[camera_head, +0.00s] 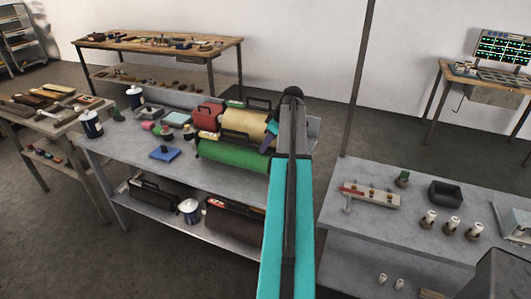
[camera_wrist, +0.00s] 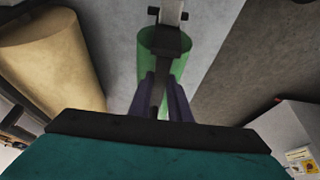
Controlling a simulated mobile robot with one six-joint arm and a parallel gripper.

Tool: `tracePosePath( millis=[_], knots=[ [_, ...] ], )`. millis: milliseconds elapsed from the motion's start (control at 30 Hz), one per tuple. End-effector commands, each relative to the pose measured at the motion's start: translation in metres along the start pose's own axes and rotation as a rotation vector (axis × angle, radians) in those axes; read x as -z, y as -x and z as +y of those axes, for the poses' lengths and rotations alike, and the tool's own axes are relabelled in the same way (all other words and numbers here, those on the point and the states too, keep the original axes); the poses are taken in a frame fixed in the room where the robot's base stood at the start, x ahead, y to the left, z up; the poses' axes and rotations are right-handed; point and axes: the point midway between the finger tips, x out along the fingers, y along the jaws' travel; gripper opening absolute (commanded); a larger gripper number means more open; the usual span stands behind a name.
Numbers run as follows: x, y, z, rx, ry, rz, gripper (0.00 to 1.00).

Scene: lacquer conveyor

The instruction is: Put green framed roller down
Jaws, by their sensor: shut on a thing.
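The green framed roller (camera_head: 235,155) shows in the head view as a green cylinder with a dark frame, at the front right of the grey bench. My gripper (camera_head: 268,138), with purple fingers, is at its right end, partly hidden by my arm. In the wrist view the fingers (camera_wrist: 164,88) are shut on the dark frame of the green roller (camera_wrist: 165,42). I cannot tell whether the roller touches the bench top. A beige roller (camera_head: 244,118) lies just behind it and shows at the left of the wrist view (camera_wrist: 50,58).
A second grey bench (camera_head: 350,222) stands at right with small parts. A dark post (camera_head: 358,80) rises behind it.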

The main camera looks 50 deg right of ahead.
Motion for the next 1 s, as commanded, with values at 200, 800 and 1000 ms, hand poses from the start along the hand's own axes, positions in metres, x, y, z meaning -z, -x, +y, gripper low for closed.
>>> tracePosePath(
  millis=[200,800,1000],
  knots=[
    [-0.003,-0.008,0.0,0.0,-0.001,0.005,0.0],
    [-0.013,-0.03,0.0,-0.001,0.0,0.001,0.0],
    [-0.015,-0.032,0.0,0.0,0.0,-0.003,0.36]
  ],
)
